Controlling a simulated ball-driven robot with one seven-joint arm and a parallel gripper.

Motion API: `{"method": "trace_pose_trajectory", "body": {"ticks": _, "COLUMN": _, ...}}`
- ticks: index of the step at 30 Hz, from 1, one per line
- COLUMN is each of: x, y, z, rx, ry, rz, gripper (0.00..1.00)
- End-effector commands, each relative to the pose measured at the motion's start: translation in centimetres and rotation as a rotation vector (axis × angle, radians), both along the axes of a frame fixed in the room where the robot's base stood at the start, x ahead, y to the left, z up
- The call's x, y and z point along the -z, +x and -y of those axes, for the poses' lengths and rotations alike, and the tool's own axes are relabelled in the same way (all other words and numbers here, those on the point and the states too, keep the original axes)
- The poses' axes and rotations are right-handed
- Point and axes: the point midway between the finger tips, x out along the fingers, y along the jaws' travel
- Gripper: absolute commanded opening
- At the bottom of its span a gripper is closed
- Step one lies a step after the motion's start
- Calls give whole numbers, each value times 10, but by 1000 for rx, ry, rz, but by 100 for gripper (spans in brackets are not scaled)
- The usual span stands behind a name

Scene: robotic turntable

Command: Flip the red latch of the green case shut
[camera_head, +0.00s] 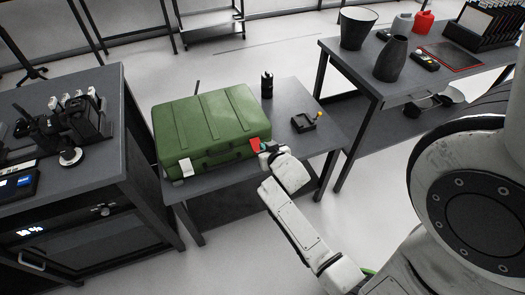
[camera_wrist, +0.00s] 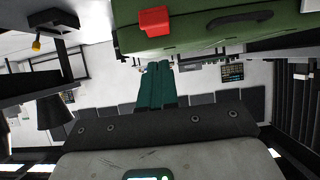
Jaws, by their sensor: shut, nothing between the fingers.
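The green case (camera_head: 207,122) lies on a dark table with its lid down. Its red latch (camera_head: 255,144) is at the right end of the front side; in the wrist view the red latch (camera_wrist: 154,21) juts out from the case's edge. A white latch (camera_head: 186,166) is at the left end of the front. My gripper (camera_head: 267,147) is right beside the red latch in the head view. In the wrist view its teal fingers (camera_wrist: 161,68) are together and empty, with a gap in the picture between their tips and the red latch. Contact cannot be told from the head view.
A black bottle (camera_head: 267,85) and a small black device with a yellow knob (camera_head: 304,122) stand on the same table (camera_head: 318,138), right of the case. A dark handle (camera_wrist: 240,20) is on the case's front. Other benches stand left and right.

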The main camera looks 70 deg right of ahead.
Motion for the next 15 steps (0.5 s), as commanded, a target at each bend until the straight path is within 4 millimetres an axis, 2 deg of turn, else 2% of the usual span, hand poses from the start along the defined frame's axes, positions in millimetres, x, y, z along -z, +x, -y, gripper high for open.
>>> {"method": "trace_pose_trajectory", "body": {"ticks": 2, "x": 6, "y": 9, "z": 11, "rx": 1, "ry": 0, "rz": -1, "gripper": 0}}
{"method": "trace_pose_trajectory", "body": {"ticks": 7, "x": 31, "y": 12, "z": 15, "rx": 0, "ry": 2, "rz": -4, "gripper": 0}}
{"method": "trace_pose_trajectory", "body": {"ticks": 15, "x": 45, "y": 16, "z": 18, "rx": -1, "ry": 0, "rz": -1, "gripper": 0}}
